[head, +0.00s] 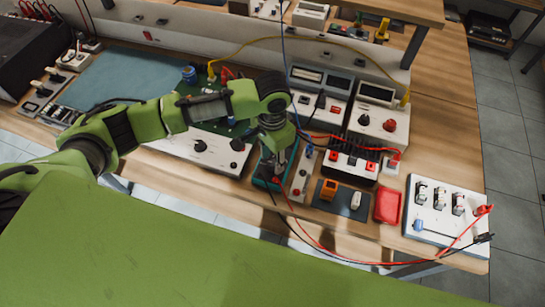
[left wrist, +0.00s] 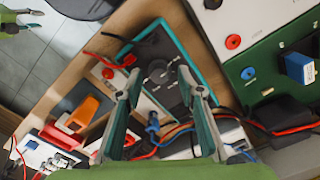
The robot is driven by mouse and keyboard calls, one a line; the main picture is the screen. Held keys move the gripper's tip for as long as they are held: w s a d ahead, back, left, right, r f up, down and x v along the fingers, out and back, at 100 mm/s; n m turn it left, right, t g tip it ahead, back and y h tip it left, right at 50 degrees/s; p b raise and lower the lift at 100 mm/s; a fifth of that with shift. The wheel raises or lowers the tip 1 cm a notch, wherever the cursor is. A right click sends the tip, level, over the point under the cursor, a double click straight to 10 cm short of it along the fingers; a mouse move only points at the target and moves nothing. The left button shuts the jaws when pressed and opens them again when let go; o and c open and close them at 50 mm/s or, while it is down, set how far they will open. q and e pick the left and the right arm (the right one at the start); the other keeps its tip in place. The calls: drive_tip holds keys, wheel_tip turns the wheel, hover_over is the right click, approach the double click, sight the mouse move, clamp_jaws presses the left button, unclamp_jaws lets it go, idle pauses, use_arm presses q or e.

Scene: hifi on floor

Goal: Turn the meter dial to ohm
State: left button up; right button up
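The meter (head: 262,180) is a dark box with a teal rim on the bench, partly hidden under my left gripper (head: 270,170) in the head view. My left gripper (left wrist: 160,78) is open, with one finger on each side of the dial in that view. I cannot tell whether the fingers touch it. The dial's pointer and markings are too small to read. My right gripper (left wrist: 36,20) shows small at the upper left of the left wrist view, its fingers apart over the floor.
Red and black leads run beside the meter to a white switch board (head: 447,217) at the right. An orange part sits on a dark pad (head: 341,200), next to a red tray (head: 388,206). White instruments (head: 377,118) stand behind. The bench's front edge is close.

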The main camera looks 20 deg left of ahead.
use_arm(q)
drive_tip(key=shift+f, duration=0.45)
drive_tip(key=shift+c, duration=0.4)
clamp_jaws()
drive_tip(key=shift+r, duration=0.1)
